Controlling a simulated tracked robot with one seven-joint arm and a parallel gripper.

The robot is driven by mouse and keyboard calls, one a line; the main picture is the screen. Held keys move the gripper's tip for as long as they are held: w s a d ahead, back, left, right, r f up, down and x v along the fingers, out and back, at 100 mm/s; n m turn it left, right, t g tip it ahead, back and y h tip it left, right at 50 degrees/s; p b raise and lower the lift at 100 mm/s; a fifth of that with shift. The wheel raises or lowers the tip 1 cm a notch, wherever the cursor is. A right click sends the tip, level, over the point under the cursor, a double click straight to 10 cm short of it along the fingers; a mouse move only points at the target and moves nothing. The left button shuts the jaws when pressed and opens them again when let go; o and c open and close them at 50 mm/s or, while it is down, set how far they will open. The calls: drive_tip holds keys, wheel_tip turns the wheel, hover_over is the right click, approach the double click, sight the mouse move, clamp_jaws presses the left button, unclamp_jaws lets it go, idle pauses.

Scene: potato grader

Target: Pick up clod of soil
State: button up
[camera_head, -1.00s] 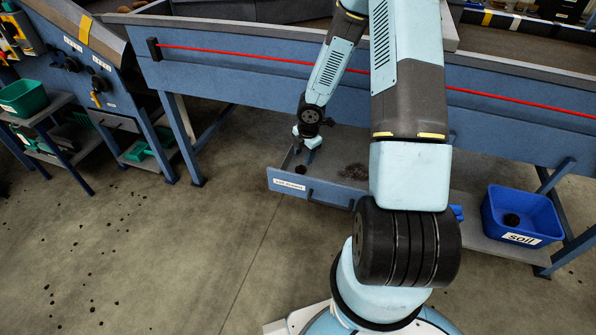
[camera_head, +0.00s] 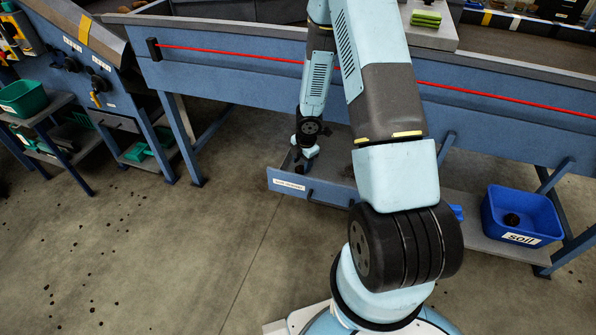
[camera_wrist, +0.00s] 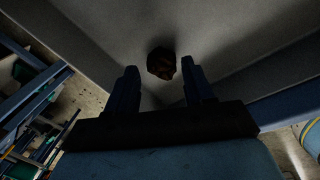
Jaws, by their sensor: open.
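The clod of soil (camera_wrist: 161,63) is a small dark brown lump on the grey floor of the open drawer. In the wrist view it lies just beyond and between the fingertips. My gripper (camera_wrist: 161,80) is open and empty, with a finger on either side of the line to the clod. In the head view my gripper (camera_head: 303,165) is down inside the left part of the drawer (camera_head: 325,194). There I cannot make out the clod, which the gripper seems to cover.
The drawer's walls stand close around my gripper, under the blue machine frame with a red line (camera_head: 220,52). A blue bin labelled soil (camera_head: 520,220) with a dark lump (camera_head: 511,220) inside stands at the right. Green bins (camera_head: 22,98) are at the far left.

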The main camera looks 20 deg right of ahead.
drive_tip(key=shift+a+f, duration=0.1)
drive_tip(key=shift+f, duration=0.1)
drive_tip(key=shift+w+f, duration=0.2)
drive_tip(key=shift+f, duration=0.9)
drive_tip(key=c, duration=0.8)
drive_tip(key=shift+r, duration=0.15)
